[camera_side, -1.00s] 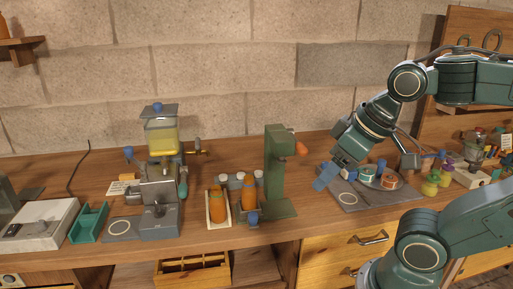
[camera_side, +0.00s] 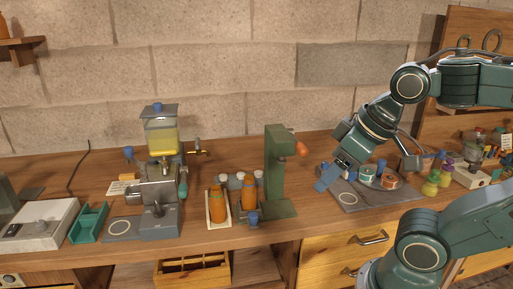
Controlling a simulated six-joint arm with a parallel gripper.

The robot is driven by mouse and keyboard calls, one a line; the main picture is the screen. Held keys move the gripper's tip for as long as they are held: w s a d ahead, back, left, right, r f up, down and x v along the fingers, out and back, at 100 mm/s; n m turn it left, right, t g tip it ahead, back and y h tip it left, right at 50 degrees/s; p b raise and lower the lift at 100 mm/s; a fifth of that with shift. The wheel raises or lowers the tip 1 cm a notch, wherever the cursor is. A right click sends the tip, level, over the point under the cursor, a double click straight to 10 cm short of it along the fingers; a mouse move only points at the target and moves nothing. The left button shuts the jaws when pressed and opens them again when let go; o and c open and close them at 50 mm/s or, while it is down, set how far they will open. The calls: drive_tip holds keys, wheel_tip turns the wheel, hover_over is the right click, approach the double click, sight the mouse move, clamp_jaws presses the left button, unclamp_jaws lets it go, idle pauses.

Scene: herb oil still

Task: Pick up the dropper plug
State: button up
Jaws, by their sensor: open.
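My gripper (camera_side: 327,179), with blue fingers, hangs over the left edge of the grey mat (camera_side: 350,203) right of the green press. The gap between its fingers is hard to make out from this side, and nothing shows held in it. I cannot pick out the dropper plug for certain. A small blue piece (camera_side: 382,165) stands at the back of the mat beside a teal-rimmed round tin (camera_side: 367,174) and an orange one (camera_side: 389,180). All three are to the right of my gripper.
The green press (camera_side: 278,165) stands left of my gripper. Orange bottles (camera_side: 217,207) stand in a tray further left, near the still (camera_side: 160,190) with its yellow tank. Yellow-green jars (camera_side: 431,186) are right of the mat. Bare wood lies between press and mat.

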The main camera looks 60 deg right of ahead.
idle(0.4)
drive_tip(key=shift+c, duration=1)
